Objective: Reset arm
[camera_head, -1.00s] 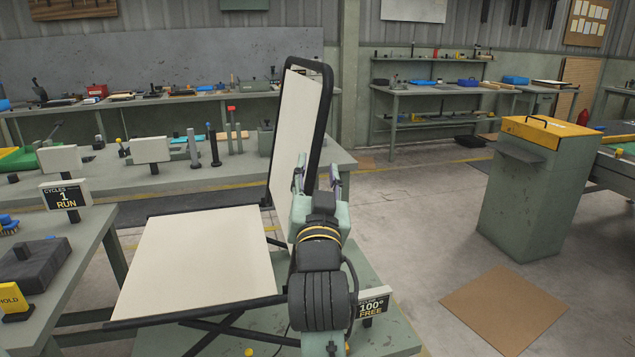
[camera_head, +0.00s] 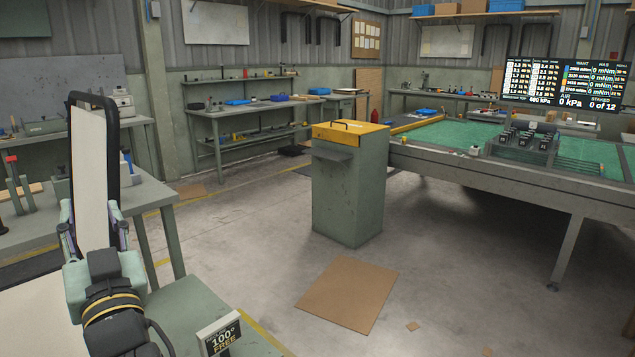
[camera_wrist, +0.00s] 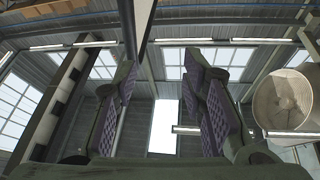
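The folding lounger's raised backrest (camera_head: 92,170), a pale panel in a black frame, stands steeply upright at the left of the head view. Its pale seat (camera_head: 35,315) is mostly cut off by the left edge. My gripper (camera_head: 92,215) points up in front of the backrest's lower part and hides some of it. In the wrist view my gripper (camera_wrist: 162,80) has its two purple-padded fingers apart, with only windows and wall showing between them. I cannot tell if a finger touches the frame. A small sign (camera_head: 221,337) reads 100° FREE.
A green cabinet with a yellow top (camera_head: 348,185) stands mid-floor. A brown board (camera_head: 347,293) lies before it. A large green-topped table (camera_head: 510,170) is at right, under a display (camera_head: 563,82). Workbenches line the back wall. Open floor lies between.

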